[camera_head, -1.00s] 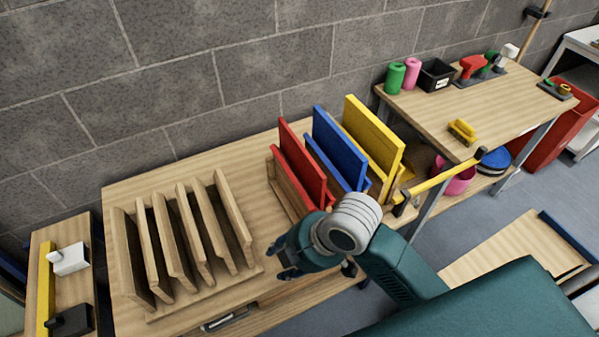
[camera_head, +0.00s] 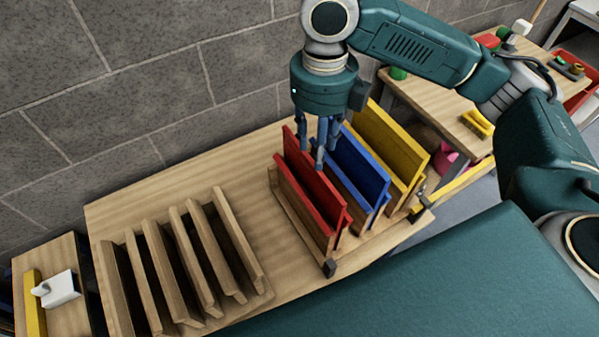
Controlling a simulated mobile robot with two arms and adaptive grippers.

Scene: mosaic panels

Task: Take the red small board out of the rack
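The small red board (camera_head: 303,197) stands in the wooden rack (camera_head: 292,215), at its left end. A taller red board (camera_head: 318,180) stands right behind it. My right gripper (camera_head: 316,153) points down from above, with its fingers spread apart at the top of the red boards. The fingers cover part of the taller red board's upper edge. I cannot tell whether they touch it. No board is held. My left gripper is not in view.
Blue boards (camera_head: 363,172) and yellow boards (camera_head: 393,140) stand close to the right in the same rack. An empty slotted wooden rack (camera_head: 262,300) is at the left on the workbench (camera_head: 160,193). A grey block wall (camera_head: 160,80) rises behind.

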